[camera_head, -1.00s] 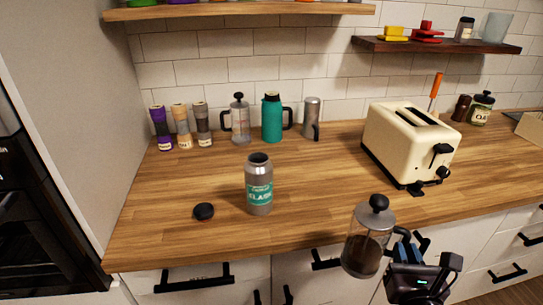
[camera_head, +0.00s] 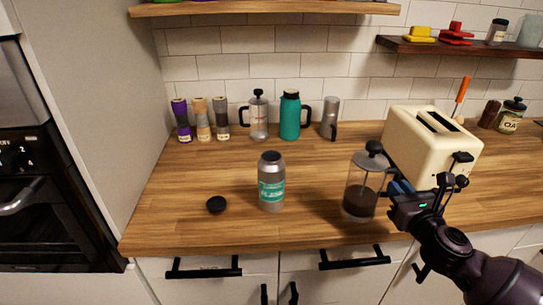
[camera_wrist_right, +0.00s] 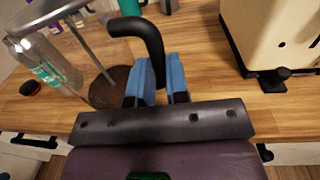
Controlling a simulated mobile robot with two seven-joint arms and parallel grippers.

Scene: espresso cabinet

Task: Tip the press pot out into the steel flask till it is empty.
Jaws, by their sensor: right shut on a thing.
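The press pot (camera_head: 362,187) is clear glass with a black lid and knob, and dark liquid in its lower part. My right gripper (camera_head: 397,190) is shut on its black handle, which also shows between the blue finger pads in the right wrist view (camera_wrist_right: 150,45). The pot is about upright over the counter; I cannot tell whether it touches it. The steel flask (camera_head: 271,182), with a teal label, stands upright and open to the left of the pot, with a gap between them. A black cap (camera_head: 216,204) lies left of the flask. My left gripper is not in view.
A cream toaster (camera_head: 430,146) stands just behind and right of the pot. Along the back wall are another press pot (camera_head: 259,118), a teal jug (camera_head: 290,117), a steel pitcher (camera_head: 330,118) and several spice jars (camera_head: 202,120).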

